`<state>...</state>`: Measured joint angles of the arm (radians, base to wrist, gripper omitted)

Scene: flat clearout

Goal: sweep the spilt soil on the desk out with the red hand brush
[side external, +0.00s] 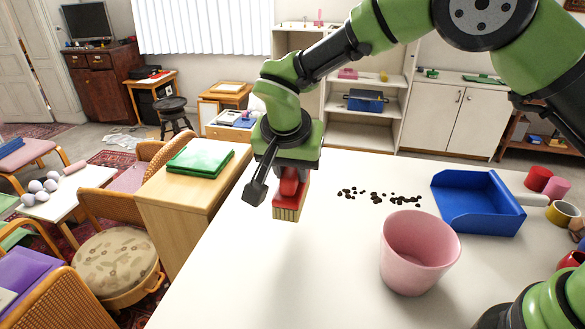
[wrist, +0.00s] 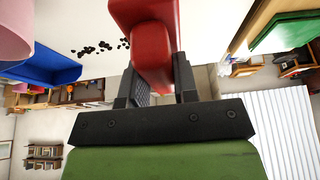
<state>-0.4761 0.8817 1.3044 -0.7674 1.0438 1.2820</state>
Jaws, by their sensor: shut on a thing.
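My gripper (side external: 286,172) is shut on the red hand brush (side external: 290,195) and holds it at the left part of the white desk, bristles down. I cannot tell whether the bristles touch the desk. In the wrist view the red brush (wrist: 146,35) sits between the dark fingers (wrist: 158,84). The spilt soil (side external: 380,196) lies as dark crumbs in a loose row to the right of the brush. The soil also shows in the wrist view (wrist: 95,48), left of the brush. A blue dustpan (side external: 478,203) lies right of the soil, its pale handle to the right.
A pink pot (side external: 418,252) stands on the desk in front of the soil and dustpan. Red and yellow cups (side external: 563,213) stand at the right edge. A wooden cabinet with a green folder (side external: 200,157) adjoins the desk's left side. The desk's front left is clear.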

